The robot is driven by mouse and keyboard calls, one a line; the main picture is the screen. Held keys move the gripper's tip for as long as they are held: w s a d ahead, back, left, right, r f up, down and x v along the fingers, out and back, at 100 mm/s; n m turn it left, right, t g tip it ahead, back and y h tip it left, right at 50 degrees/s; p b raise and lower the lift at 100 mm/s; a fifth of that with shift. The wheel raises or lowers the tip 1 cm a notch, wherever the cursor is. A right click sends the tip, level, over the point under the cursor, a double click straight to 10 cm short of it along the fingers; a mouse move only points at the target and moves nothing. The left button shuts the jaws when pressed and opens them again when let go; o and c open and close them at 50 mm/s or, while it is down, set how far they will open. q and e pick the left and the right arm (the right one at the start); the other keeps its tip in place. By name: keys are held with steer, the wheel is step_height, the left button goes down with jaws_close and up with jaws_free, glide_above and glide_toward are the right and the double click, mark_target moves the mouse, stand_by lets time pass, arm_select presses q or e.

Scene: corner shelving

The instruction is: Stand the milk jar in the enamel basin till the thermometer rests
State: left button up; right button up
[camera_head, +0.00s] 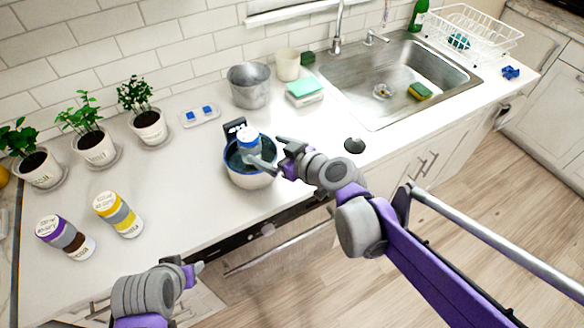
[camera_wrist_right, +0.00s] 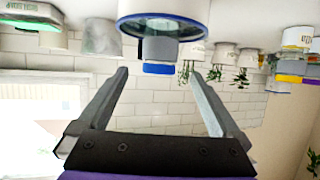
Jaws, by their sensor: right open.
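The enamel basin (camera_head: 250,181), white with a blue rim, stands on the counter and holds blue-looking liquid; its underside side shows in the right wrist view (camera_wrist_right: 128,12). The milk jar (camera_head: 248,140), with a pale top, blue band and grey body, stands inside it. It also shows upside down in the wrist view (camera_wrist_right: 160,50). A dark piece with white marks (camera_head: 234,127), perhaps the thermometer, is at the basin's back. My right gripper (camera_head: 269,154) is open beside the jar, with a finger over the rim. My left gripper (camera_head: 193,270) is low at the counter's front; its opening is unclear.
A purple-banded jar (camera_head: 66,238) and a yellow-banded jar (camera_head: 118,214) stand at left, below several potted plants (camera_head: 149,122). A metal bucket (camera_head: 249,88), cream cup (camera_head: 287,65) and green-topped box (camera_head: 304,91) stand behind. The sink (camera_head: 395,80) is right. Left-middle counter is clear.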

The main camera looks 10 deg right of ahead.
steer(key=s+d+f+m+g+h, duration=0.2)
steer(key=s+d+f, duration=0.3)
steer(key=s, duration=0.5)
steer(key=s+d+f+m+g+h, duration=0.3)
steer(key=s+d+f+m+h, duration=0.1)
steer(key=s+d, duration=0.4)
step_height(320, 180, down, 2)
steer(key=shift+s+f+m+g+h, duration=0.1)
steer(key=shift+s+m+g+h, duration=0.25)
steer(key=shift+s+h, duration=0.7)
